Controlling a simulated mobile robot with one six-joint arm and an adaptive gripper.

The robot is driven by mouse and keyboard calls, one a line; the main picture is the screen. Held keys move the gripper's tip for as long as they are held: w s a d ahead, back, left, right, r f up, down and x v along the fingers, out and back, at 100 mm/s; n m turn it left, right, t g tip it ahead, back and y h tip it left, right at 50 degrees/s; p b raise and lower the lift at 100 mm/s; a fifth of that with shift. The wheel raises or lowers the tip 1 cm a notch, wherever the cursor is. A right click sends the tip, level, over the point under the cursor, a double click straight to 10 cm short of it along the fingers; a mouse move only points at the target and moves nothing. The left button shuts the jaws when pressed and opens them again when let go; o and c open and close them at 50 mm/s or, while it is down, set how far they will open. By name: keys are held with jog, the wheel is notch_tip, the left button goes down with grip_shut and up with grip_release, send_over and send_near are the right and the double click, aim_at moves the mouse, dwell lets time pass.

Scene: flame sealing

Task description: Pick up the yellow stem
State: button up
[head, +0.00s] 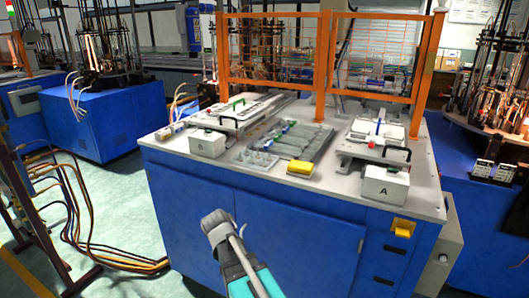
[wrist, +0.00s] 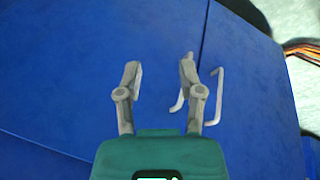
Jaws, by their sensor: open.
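I cannot make out a yellow stem for certain in either view. A small tray of clear pieces (head: 257,158) and a grey rack with small green and blue parts (head: 290,143) lie on the worktable, too small to tell apart. A yellow block (head: 300,168) sits at the table's front edge. My gripper (wrist: 160,68) is open and empty in the wrist view, in front of a blue cabinet surface (wrist: 75,65). In the head view my arm is in front of the blue cabinet, below the tabletop; its jaws cannot be made out there.
An orange frame (head: 322,65) rises behind the fixtures. A metal handle (wrist: 216,95) is near my right finger. Cables (head: 120,263) lie on the floor at left.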

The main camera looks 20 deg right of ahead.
jog(key=w+d+r+m+t+h+p, duration=0.1)
jog(key=w+r+p, duration=0.4)
jog(key=r, duration=0.5)
jog(key=w+d+r+m+h+p, duration=0.3)
jog(key=w+r+m+h+p, duration=0.1)
jog(key=r+p, duration=0.4)
jog(key=w+d+r+m+t+h+p, duration=0.1)
jog(key=w+r+m+p, duration=0.3)
jog(key=r, duration=0.7)
jog(key=w+d+h+p, duration=0.1)
jog(key=w+p, duration=0.1)
jog(key=shift+w+r+m+t+h+p, duration=0.25)
jog(key=shift+r+m+t+h+p, duration=0.05)
jog(key=shift+r, duration=0.05)
jog(key=shift+b+x, duration=2.1)
jog(key=shift+x, duration=2.25)
jog(key=shift+f, duration=0.1)
